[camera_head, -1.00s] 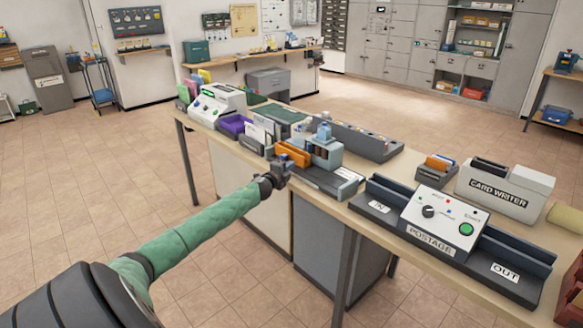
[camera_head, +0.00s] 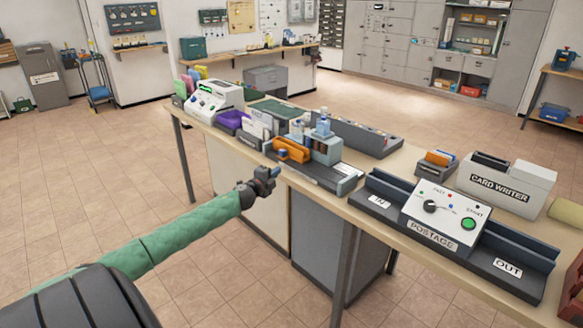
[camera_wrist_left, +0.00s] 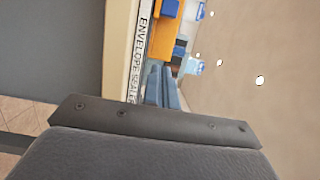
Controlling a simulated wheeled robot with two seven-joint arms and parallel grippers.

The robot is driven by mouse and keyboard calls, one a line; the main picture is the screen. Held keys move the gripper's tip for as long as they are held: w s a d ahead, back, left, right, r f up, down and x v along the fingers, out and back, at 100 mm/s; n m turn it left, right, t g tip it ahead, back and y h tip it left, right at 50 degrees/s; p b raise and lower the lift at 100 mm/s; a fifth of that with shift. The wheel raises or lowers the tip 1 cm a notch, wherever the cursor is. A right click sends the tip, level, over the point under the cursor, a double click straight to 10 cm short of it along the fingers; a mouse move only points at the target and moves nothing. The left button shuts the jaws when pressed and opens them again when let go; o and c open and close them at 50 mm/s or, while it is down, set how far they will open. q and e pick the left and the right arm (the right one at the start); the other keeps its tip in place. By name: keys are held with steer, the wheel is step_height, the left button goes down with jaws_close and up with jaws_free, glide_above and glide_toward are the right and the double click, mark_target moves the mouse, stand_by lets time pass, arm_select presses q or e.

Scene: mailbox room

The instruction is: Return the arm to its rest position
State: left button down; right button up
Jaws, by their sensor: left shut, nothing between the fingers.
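My left arm comes in from the lower left of the head view in a green sleeve. My left gripper (camera_head: 268,178) is shut and empty, in the air just in front of the long counter's (camera_head: 392,175) near edge. It is apart from the envelope sealer (camera_head: 318,172), which stands on the counter behind it. In the left wrist view, the "ENVELOPE SEALER" label (camera_wrist_left: 137,45) shows sideways above the dark gripper body, and the fingertips cannot be made out there. My right gripper is not in view.
The postage machine (camera_head: 440,218) and card writer (camera_head: 505,185) stand on the counter to the right. A grey cabinet (camera_head: 330,245) and the counter's legs stand below the gripper's right side. The tiled floor (camera_head: 100,190) on the left is clear.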

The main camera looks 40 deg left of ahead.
arm_select(q)
steer(key=shift+s, duration=0.1)
steer(key=s+a+n+g+y, duration=0.3)
steer(key=a+n+g+y, duration=0.1)
steer(key=n+y, duration=0.3)
steer(key=s+d+f+n+g+h, duration=0.1)
steer(key=s+d+f+n+g, duration=0.15)
steer(key=s+d+f, duration=0.55)
steer(key=s+d+f+n+g+h, duration=0.1)
steer(key=s+d+g, duration=0.25)
steer(key=d, duration=0.85)
steer(key=s+d+f+n+g+h, duration=0.2)
steer(key=s+d+f, duration=0.35)
steer(key=d, duration=0.45)
steer(key=s+d+f+g+h, duration=0.2)
steer(key=s+d+f+h, duration=0.1)
steer(key=s+d, duration=1)
steer(key=s+d+f+n+g+h, duration=0.1)
steer(key=s+d+f+g+h, duration=0.1)
steer(key=s+d, duration=1.1)
steer(key=d+f+h, duration=0.1)
steer(key=d+h, duration=0.1)
steer(key=d, duration=0.3)
steer(key=shift+d+n, duration=0.1)
steer(key=shift+n, duration=0.15)
